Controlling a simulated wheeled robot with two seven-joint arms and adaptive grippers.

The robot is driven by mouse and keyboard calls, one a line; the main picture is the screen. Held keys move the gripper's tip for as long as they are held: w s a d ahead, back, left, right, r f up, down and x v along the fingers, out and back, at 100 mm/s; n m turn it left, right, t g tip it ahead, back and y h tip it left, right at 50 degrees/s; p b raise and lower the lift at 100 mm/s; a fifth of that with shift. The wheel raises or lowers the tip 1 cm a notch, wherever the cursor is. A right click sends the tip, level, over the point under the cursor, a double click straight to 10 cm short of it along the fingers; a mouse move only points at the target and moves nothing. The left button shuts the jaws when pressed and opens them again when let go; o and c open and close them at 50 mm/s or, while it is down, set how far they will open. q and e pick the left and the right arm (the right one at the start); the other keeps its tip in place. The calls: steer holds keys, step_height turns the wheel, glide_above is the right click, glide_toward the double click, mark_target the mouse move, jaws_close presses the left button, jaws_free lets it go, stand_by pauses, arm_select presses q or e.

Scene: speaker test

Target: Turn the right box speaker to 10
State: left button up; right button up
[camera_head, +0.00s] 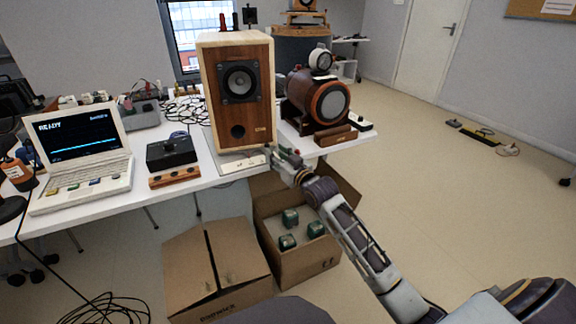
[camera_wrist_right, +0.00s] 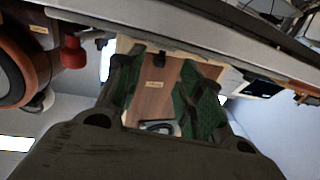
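A tall wooden box speaker (camera_head: 209,95) with a dark round driver stands on the white table in the head view. A pale control strip (camera_head: 243,164) lies at its foot; its markings are too small to read. A round dark-wood speaker (camera_head: 331,103) stands to its right. My right gripper (camera_head: 277,156) is at the table's front edge, by the right end of the strip. In the right wrist view its green-padded fingers (camera_wrist_right: 160,92) are apart, with the wooden speaker front (camera_wrist_right: 155,100) seen between them. A red knob (camera_wrist_right: 73,52) shows at the left there. My left gripper is out of view.
A laptop (camera_head: 80,150) and a black box (camera_head: 171,152) stand left on the table. Two cardboard boxes (camera_head: 190,262) sit on the floor below; the right one (camera_head: 318,262) is open and holds green items. The floor at the right is mostly clear.

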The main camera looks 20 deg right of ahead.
steer(key=s+d, duration=0.1)
steer(key=s, duration=0.5)
steer(key=shift+s, duration=0.2)
stand_by(0.7)
